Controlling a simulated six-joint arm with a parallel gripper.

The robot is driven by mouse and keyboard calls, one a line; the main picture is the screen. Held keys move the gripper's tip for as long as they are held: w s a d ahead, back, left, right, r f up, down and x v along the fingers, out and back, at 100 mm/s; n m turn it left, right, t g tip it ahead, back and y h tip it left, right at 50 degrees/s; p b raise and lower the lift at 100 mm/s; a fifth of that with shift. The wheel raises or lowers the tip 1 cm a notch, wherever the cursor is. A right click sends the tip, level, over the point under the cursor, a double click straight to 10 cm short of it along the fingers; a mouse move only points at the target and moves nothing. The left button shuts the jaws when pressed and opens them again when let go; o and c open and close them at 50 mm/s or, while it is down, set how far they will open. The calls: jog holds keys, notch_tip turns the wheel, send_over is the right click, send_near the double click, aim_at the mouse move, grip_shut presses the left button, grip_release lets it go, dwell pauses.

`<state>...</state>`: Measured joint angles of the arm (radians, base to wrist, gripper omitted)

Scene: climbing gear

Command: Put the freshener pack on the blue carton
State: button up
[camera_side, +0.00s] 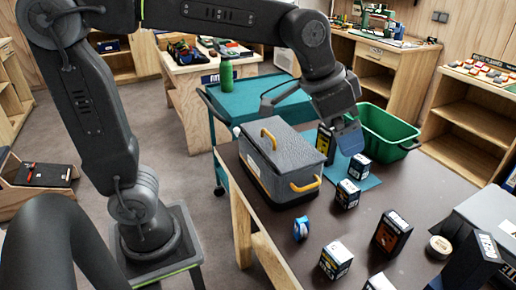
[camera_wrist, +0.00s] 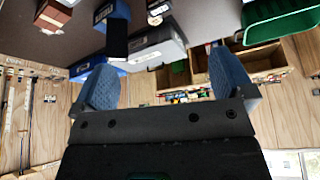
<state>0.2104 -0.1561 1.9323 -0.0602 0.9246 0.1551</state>
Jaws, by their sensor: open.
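My gripper (camera_side: 340,133) is above the far part of the dark table in the side view. Its blue fingers are wide apart in the wrist view (camera_wrist: 165,72), with nothing held between them. A dark upright pack with a yellow label (camera_side: 324,143) stands beside the fingers, partly hidden by them. Small printed cartons stand in front of it, one (camera_side: 360,167) by a teal mat and one (camera_side: 347,194) nearer. In the wrist view a blue carton face (camera_wrist: 92,66) shows by the left finger, below a black box (camera_wrist: 117,40). I cannot tell which is the freshener pack.
A grey case with yellow handles (camera_side: 268,170) stands left of the gripper. A green bin (camera_side: 390,145) is behind to the right. A blue tape roll (camera_side: 301,229) and dark boxes (camera_side: 393,233) stand nearer. Bare tabletop (camera_side: 265,215) lies left of the tape roll.

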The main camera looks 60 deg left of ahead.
jog(key=s+a+f+n, duration=0.2)
jog(key=s+a+f, duration=0.1)
jog(key=s, duration=0.4)
jog(key=s+a+f+n+y, duration=0.1)
jog(key=s+a+f, duration=0.1)
jog(key=s+a, duration=0.3)
jog(key=s, duration=0.2)
jog(key=shift+s+a+f+n+t+y, duration=0.25)
jog(key=shift+s+f+n+t+y, duration=0.05)
jog(key=shift+s+f+n+t, duration=0.1)
